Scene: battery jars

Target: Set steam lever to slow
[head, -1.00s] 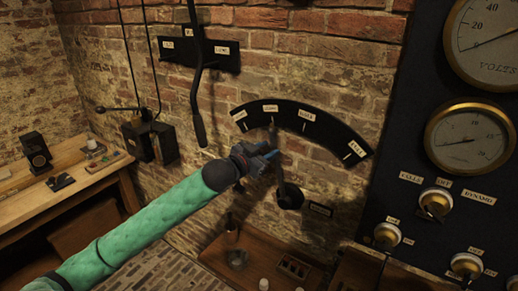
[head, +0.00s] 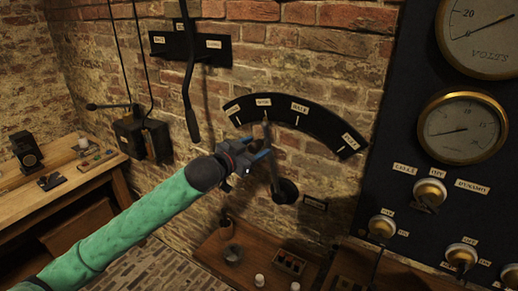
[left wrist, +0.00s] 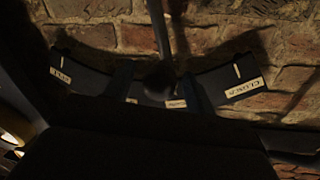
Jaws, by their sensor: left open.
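The steam lever (head: 275,174) is a dark rod rising from a round black pivot on the brick wall. Behind its upper end is a black arc plate (head: 325,127) with the labels closed, slow (head: 263,101), half and full from left to right. The lever leans slightly left, toward the slow mark. My left gripper (head: 264,155) is at the lever, open. In the left wrist view the lever (left wrist: 159,40) and its dark knob show between the two fingers, in front of the plate between half and slow (left wrist: 176,103). Contact cannot be told. My right gripper is not in view.
Another long dark lever (head: 190,85) hangs on the wall up and left of my gripper. A black panel with gauges (head: 462,128) and knobs stands at the right. A wooden bench (head: 100,165) is at the left, and a low wooden shelf (head: 215,250) with small items is below.

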